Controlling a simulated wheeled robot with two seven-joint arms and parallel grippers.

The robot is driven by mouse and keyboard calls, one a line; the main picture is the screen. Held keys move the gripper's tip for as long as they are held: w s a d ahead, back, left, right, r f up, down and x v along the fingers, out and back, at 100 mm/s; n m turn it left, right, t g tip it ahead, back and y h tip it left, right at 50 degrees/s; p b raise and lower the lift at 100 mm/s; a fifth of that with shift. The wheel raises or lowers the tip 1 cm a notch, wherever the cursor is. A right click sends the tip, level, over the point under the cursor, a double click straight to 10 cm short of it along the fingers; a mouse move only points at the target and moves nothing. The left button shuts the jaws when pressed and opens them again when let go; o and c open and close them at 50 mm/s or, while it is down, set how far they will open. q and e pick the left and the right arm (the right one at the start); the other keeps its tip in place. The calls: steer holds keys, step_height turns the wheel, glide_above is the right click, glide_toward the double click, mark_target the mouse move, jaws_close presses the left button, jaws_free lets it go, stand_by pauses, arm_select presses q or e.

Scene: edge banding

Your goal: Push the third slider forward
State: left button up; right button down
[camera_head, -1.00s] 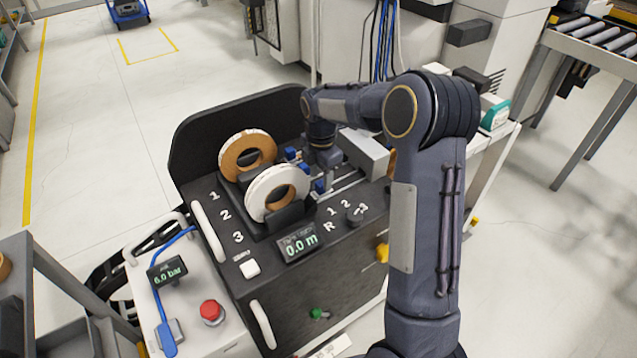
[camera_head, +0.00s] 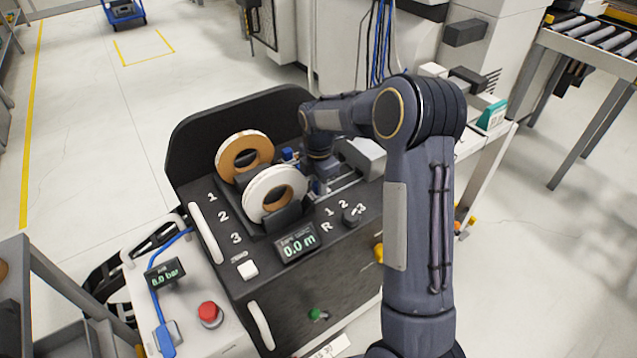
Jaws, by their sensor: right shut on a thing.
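The edge banding machine (camera_head: 352,268) has a dark top with rows marked 1, 2 and 3, the 3 nearest to me. A blue slider knob (camera_head: 289,154) shows just behind the white roll, at the far row. My right gripper (camera_head: 318,187) reaches down from above at the nearest row, right of the white roll. It is shut on the third slider, whose knob is mostly hidden by the gripper and wrist. Slider rails (camera_head: 345,183) run to the right of it. My left gripper is out of view.
A tan roll (camera_head: 232,159) and a white roll (camera_head: 258,192) stand upright close left of the gripper. A dark guard (camera_head: 200,125) rises behind them. A display (camera_head: 298,243) reads 0.0 m. A selector knob (camera_head: 352,216) and red button (camera_head: 210,313) sit nearer.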

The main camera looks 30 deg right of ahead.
steer(key=d, duration=0.3)
steer(key=d+p, duration=0.1)
steer(key=d, duration=0.5)
steer(key=shift+w+p, duration=0.35)
steer(key=shift+w, duration=0.05)
steer(key=shift+d+r, duration=0.1)
steer(key=shift+d, duration=0.15)
steer(key=c, duration=1.2)
jaws_free()
steer(key=shift+c, duration=0.2)
step_height(320, 180, up, 8)
